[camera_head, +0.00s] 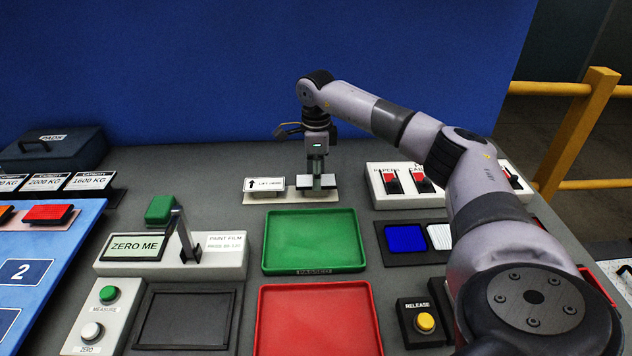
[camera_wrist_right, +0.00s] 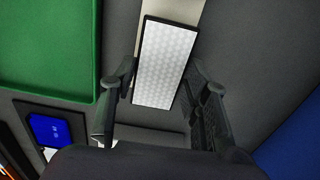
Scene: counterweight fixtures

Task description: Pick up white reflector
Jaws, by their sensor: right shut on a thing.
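A white reflector (camera_wrist_right: 162,65) with a honeycomb face and a dark edge lies between the fingers of my right gripper (camera_wrist_right: 158,80) in the right wrist view. In the head view the right gripper (camera_head: 317,184) points down at the back of the bench. It is shut on this reflector (camera_head: 298,184), which is at a cream base (camera_head: 308,199) behind the green tray. I cannot tell whether the reflector still touches the base. My left gripper is out of view.
The green tray (camera_head: 314,241) and red tray (camera_head: 317,318) look empty. A "lift" label stand (camera_head: 265,184) is close left of the gripper. A switch panel (camera_head: 398,194) stands to the right, a gauge (camera_head: 170,262) to the left, and a blue wall (camera_head: 250,70) behind.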

